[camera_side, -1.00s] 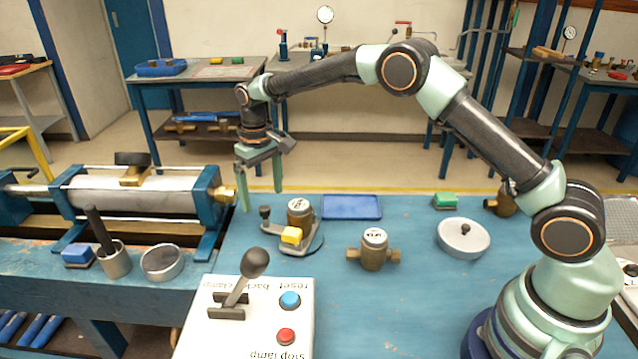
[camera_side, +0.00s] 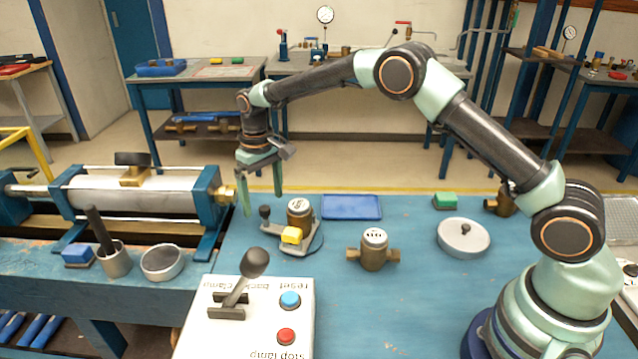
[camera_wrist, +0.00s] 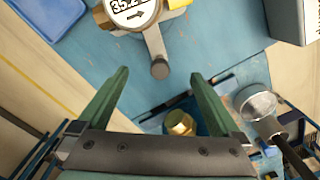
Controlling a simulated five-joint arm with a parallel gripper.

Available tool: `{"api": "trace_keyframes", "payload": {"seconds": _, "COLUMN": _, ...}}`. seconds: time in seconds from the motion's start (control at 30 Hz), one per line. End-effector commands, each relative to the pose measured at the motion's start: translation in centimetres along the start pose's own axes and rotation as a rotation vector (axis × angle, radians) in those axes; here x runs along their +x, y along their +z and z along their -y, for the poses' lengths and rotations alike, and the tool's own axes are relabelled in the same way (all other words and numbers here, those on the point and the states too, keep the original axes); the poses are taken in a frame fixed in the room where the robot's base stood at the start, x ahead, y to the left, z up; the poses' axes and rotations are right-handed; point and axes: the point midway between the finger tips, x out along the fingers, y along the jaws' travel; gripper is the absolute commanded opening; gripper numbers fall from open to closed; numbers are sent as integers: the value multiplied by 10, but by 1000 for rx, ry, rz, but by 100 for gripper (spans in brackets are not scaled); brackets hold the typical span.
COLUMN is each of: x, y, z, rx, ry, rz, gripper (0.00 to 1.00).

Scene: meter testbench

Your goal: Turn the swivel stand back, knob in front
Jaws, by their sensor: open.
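The swivel stand (camera_side: 271,228) is a grey plate on the blue bench with a dark upright knob (camera_side: 265,212) at its left end. It carries a brass meter (camera_side: 299,213) and a yellow block (camera_side: 291,235). In the wrist view the knob (camera_wrist: 160,69) lies ahead of and between my fingers, and the meter (camera_wrist: 133,12) is at the top edge. My gripper (camera_side: 261,203) is open and empty, its fingers pointing down above the bench, close to the knob. In the wrist view my gripper (camera_wrist: 157,76) also shows open, with nothing between the pads.
The clamp cylinder (camera_side: 138,200) is at left. A control box (camera_side: 250,318) with a lever is in front.

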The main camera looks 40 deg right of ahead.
Motion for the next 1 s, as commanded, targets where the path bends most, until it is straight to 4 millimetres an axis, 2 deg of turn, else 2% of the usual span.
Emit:
{"api": "trace_keyframes", "payload": {"seconds": 0.5, "x": 14, "y": 0, "z": 0, "rx": 0, "ry": 0, "rz": 1, "gripper": 100}}
{"api": "trace_keyframes", "payload": {"seconds": 0.77, "x": 15, "y": 0, "z": 0, "rx": 0, "ry": 0, "rz": 0, "gripper": 100}}
{"api": "trace_keyframes", "payload": {"seconds": 0.83, "x": 15, "y": 0, "z": 0, "rx": 0, "ry": 0, "rz": 0, "gripper": 81}}
{"api": "trace_keyframes", "payload": {"seconds": 0.87, "x": 15, "y": 0, "z": 0, "rx": 0, "ry": 0, "rz": 0, "gripper": 78}}
{"api": "trace_keyframes", "payload": {"seconds": 1.0, "x": 15, "y": 0, "z": 0, "rx": 0, "ry": 0, "rz": 0, "gripper": 78}}
